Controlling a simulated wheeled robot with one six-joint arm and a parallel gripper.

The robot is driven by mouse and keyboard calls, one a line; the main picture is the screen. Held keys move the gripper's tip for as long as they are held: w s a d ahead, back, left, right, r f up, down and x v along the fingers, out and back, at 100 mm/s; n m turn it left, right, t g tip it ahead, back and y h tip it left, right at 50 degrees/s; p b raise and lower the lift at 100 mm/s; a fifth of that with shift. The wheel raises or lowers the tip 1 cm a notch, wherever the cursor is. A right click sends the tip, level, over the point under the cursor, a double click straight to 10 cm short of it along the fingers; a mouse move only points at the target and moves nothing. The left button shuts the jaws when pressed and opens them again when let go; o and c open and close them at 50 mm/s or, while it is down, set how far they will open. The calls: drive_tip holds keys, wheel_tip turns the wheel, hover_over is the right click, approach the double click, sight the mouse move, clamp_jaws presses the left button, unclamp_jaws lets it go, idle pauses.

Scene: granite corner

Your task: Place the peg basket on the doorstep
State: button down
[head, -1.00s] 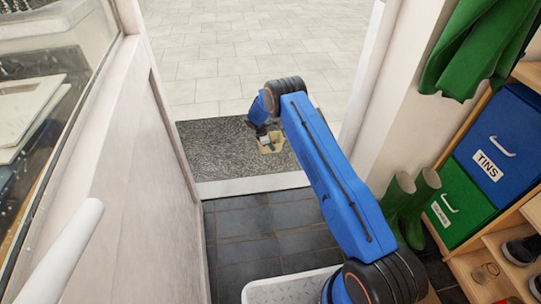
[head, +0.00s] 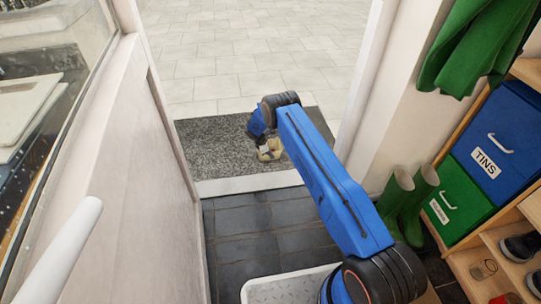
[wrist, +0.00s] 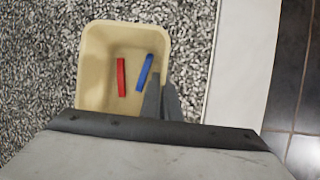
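The peg basket (wrist: 95,70) is a small cream-yellow tub with a red peg (wrist: 121,76) and a blue peg (wrist: 145,72) inside. In the head view the basket (head: 268,151) shows at the end of my arm, over the speckled grey doorstep (head: 212,152). My gripper (wrist: 162,95) has its two fingers close together, one on each side of the basket's right wall, and looks shut on it. The near side of the basket is hidden behind the gripper body. I cannot tell whether its base touches the doorstep.
An open white door (head: 125,180) stands on the left and a door frame (head: 370,75) on the right. Green boots (head: 408,205) and a shelf with TINS (head: 495,140) and green bins are at right. The doorstep's left part is clear; pale paving lies beyond.

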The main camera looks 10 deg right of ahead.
drive_tip(key=c, duration=2)
unclamp_jaws()
